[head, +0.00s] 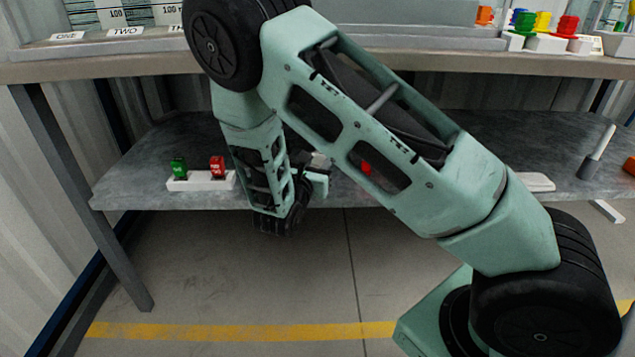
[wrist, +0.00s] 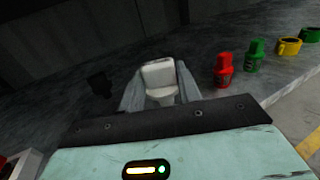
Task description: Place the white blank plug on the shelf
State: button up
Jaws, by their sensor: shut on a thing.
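The white blank plug (wrist: 158,76) sits between the two fingers of my gripper (wrist: 160,88) in the wrist view. The fingers are shut on it, one on each side, and its lower end is partly hidden. In the head view my gripper (head: 315,182) is at the lower grey shelf (head: 130,178), near its front edge, with a small pale part of the plug (head: 320,160) showing. Whether the plug touches the shelf or hangs just above it, I cannot tell.
In the wrist view a red plug (wrist: 223,70), a green plug (wrist: 254,55) and a yellow piece (wrist: 288,47) stand right of my gripper. A white holder (head: 200,183) with green and red plugs is at the shelf's left. The worktop (head: 130,68) is overhead.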

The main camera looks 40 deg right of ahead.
jog(key=shift+f+b, duration=0.7)
jog(key=shift+f, duration=1.1)
jog(key=shift+f, duration=0.2)
jog(key=o, duration=1)
jog(key=shift+c, duration=0.2)
